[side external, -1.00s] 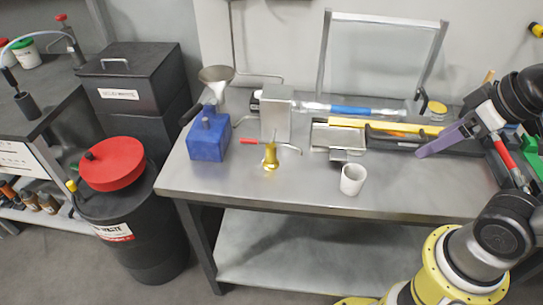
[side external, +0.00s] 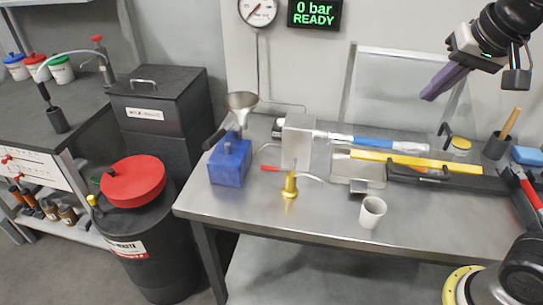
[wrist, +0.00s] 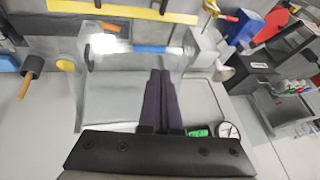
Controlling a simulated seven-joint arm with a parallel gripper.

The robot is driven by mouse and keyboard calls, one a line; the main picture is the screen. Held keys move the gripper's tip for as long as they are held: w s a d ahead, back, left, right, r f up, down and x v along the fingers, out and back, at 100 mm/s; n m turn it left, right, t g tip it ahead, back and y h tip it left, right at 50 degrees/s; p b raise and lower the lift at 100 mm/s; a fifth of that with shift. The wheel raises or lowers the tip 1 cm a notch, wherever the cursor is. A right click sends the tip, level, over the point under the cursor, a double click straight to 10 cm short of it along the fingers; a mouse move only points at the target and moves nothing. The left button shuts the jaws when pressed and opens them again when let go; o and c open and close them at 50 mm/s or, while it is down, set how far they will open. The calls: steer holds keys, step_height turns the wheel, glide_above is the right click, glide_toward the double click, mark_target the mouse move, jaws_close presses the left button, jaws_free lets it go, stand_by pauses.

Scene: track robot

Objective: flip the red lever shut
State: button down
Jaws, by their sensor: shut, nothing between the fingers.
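The red lever (side external: 271,169) is a small red handle sticking out to the left from the top of a brass valve (side external: 289,187) on the steel bench. A thin bent pipe runs beside the valve. In the wrist view the lever (wrist: 231,18) shows near the top right, with the brass fitting (wrist: 210,8) beside it. My gripper (side external: 428,97) has dark purple fingers, pressed together and empty. It is high above the bench's back right, well to the right of the lever and apart from it. The fingers (wrist: 160,73) also show in the wrist view.
A grey metal box (side external: 298,142) stands just behind the valve, and a blue block (side external: 230,164) with a funnel is to its left. A white cup (side external: 372,212) and a yellow bar (side external: 430,162) are to the right. A wall display (side external: 315,13) reads "0 bar READY".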

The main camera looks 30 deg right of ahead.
steer(key=w+a+r+m, duration=0.1)
steer(key=w+a+m, duration=0.15)
steer(key=w, duration=0.65)
steer(key=n+g+h, duration=0.1)
steer(key=n+g, duration=0.1)
steer(key=g, duration=0.1)
glide_above(275, 169)
steer(key=w, duration=0.3)
step_height(275, 169, down, 15)
steer(key=shift+s+d+m, duration=0.15)
steer(key=shift+m, duration=0.1)
steer(key=x, duration=1)
steer(key=shift+s+a+f, duration=0.1)
steer(key=shift+s+a, duration=0.5)
steer(key=shift+s, duration=0.05)
steer(key=shift+s+a+f, duration=0.15)
steer(key=shift+s+a, duration=0.5)
